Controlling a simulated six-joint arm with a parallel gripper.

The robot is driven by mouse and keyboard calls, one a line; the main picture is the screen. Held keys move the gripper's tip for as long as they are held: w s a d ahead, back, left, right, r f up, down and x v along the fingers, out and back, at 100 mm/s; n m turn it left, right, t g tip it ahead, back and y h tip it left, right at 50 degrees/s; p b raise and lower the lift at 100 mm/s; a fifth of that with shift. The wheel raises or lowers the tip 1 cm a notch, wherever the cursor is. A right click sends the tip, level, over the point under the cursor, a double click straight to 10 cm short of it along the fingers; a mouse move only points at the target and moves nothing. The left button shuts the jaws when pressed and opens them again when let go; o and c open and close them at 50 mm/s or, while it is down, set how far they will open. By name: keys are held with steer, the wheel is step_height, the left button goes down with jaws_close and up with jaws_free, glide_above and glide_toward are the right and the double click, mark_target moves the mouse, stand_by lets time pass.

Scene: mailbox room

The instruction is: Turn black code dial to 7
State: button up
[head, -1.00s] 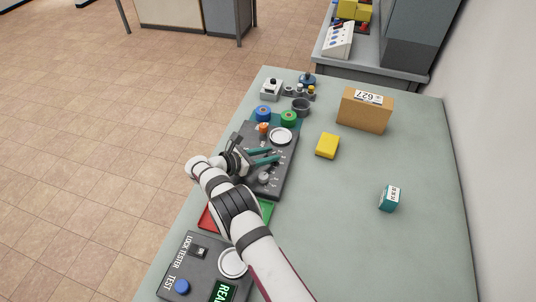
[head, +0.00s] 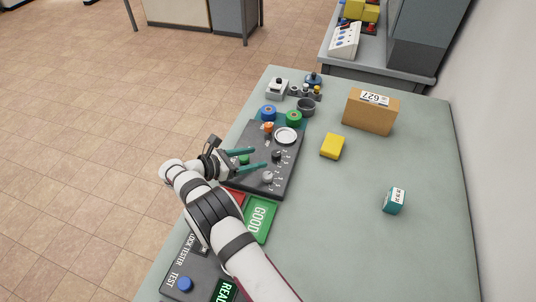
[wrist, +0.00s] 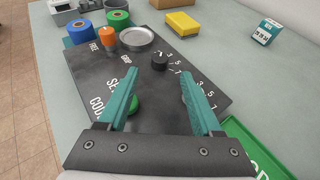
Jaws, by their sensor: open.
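The black code dial (head: 277,155) is a small round knob on the dark panel (head: 286,187). In the wrist view the black dial (wrist: 159,62) stands just beyond my fingertips, with white numbers beside it, including a 7. Its pointer setting is too small to read. My gripper (head: 260,158) has two teal fingers, spread apart and empty. In the wrist view my gripper (wrist: 160,75) has the dial roughly centred ahead of the gap, not between the fingers. A light grey dial (head: 268,177) sits nearer on the panel; the right finger partly hides it in the wrist view.
The panel also bears a green button (wrist: 133,104), an orange knob (wrist: 107,36) and a round metal dish (wrist: 136,38). Blue (head: 268,113) and green (head: 293,118) spools stand behind. A yellow block (head: 332,146) and a cardboard box (head: 370,111) are right; table between is mostly clear.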

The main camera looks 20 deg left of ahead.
steer(key=v, duration=0.8)
steer(key=shift+r, duration=0.1)
